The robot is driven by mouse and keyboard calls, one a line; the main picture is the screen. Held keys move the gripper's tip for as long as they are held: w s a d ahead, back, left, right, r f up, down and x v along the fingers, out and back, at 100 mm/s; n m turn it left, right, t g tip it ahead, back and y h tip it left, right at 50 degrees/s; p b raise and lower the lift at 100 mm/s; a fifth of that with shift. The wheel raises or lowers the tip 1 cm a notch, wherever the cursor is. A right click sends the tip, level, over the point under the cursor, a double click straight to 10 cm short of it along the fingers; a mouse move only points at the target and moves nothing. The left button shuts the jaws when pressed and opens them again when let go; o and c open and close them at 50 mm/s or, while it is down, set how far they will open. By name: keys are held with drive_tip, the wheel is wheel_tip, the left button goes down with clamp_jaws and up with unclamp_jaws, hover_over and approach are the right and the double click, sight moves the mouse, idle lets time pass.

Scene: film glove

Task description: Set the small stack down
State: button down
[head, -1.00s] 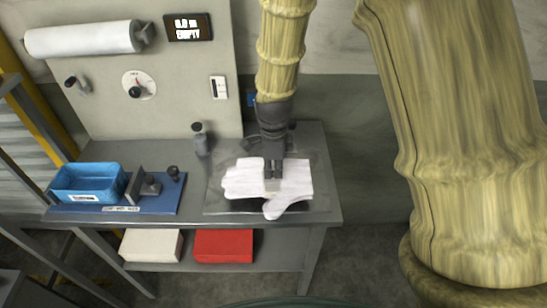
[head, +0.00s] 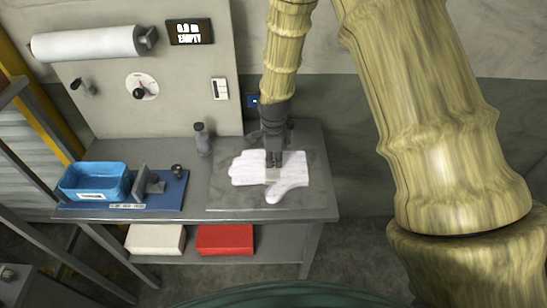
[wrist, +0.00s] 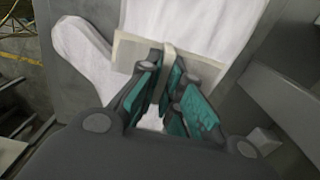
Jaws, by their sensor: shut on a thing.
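The small stack (head: 250,168) is white and glove-shaped, with a beige strip (wrist: 195,65) across it. In the head view it looks flat on the grey mat (head: 222,200) at the bench's right end, with no clear gap beneath it; I cannot be sure of contact. My gripper (head: 273,165) points down over the stack's middle. In the wrist view its teal-padded fingers (wrist: 164,88) are shut on a narrow pale tab standing up from the strip. The fingers hide part of the stack.
A blue tray (head: 93,168) and a small fixture (head: 147,182) stand on a blue base to the left. A grey post (head: 202,140) stands behind the stack. A back panel carries a white roll (head: 85,43). White and red boxes (head: 225,240) lie on the shelf below.

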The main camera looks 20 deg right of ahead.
drive_tip(key=shift+f, duration=0.2)
drive_tip(key=c, duration=1.6)
unclamp_jaws()
drive_tip(key=shift+r, duration=0.25)
wheel_tip(320, 180, up, 12)
drive_tip(key=b, duration=0.4)
drive_tip(key=shift+b, duration=0.35)
drive_tip(key=shift+f, duration=0.1)
